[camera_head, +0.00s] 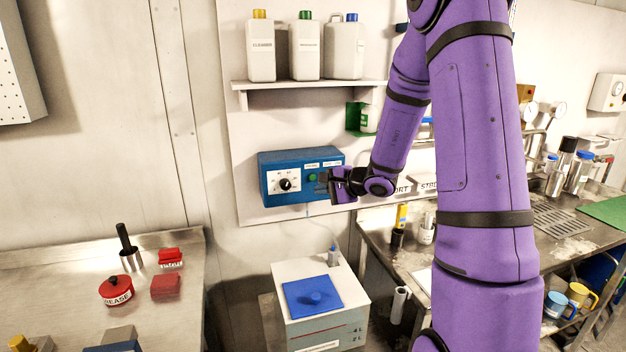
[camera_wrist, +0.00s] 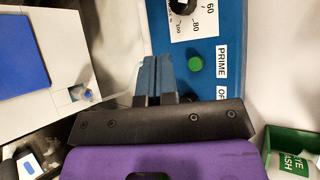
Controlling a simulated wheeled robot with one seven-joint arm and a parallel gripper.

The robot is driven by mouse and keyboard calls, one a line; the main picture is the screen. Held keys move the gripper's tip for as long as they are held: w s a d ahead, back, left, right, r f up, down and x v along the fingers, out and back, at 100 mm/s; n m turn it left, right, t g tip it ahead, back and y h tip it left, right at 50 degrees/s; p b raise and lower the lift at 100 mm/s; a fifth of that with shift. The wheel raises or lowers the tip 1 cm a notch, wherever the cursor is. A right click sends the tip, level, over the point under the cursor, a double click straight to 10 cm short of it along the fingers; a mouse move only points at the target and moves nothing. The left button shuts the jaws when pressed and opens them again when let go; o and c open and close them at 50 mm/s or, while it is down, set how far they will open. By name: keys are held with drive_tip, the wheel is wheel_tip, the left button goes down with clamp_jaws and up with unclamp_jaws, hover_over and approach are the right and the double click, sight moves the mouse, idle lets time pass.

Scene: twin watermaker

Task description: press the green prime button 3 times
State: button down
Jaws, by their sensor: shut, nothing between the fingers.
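The green prime button (camera_head: 312,178) is on the front of a blue control box (camera_head: 270,193) on the wall. In the wrist view the round green button (camera_wrist: 195,63) sits beside the PRIME label (camera_wrist: 222,60). My gripper (camera_head: 322,180) is in front of the right part of the box, close to the button. Its two fingers (camera_wrist: 155,60) are together, with nothing between them. In the wrist view the fingertips lie left of the button, with a gap in the picture. I cannot tell whether they touch the box.
A dial (camera_head: 286,184) is left of the button on the box. A shelf (camera_head: 310,84) with several jugs is above. A white container with a blue lid (camera_head: 312,297) stands below. A green holder (camera_head: 355,117) is on the wall above right. Benches stand on both sides.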

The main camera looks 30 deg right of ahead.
sight(312, 178)
drive_tip(key=shift+s+a+m+t+y, duration=0.2)
drive_tip(key=shift+s+m+t+y, duration=0.55)
drive_tip(key=shift+s+m+y, duration=0.15)
drive_tip(key=shift+s+a+m+t+y, duration=0.2)
drive_tip(key=shift+s+m+t+y, duration=0.6)
drive_tip(key=shift+s, duration=0.2)
drive_tip(key=shift+w, duration=0.1)
drive_tip(key=w+d, duration=0.2)
drive_tip(key=w, duration=0.6)
drive_tip(key=shift+w+d, duration=0.2)
drive_tip(key=shift+w, duration=0.1)
idle(1.1)
drive_tip(key=shift+w+d, duration=0.1)
drive_tip(key=shift+w, duration=0.15)
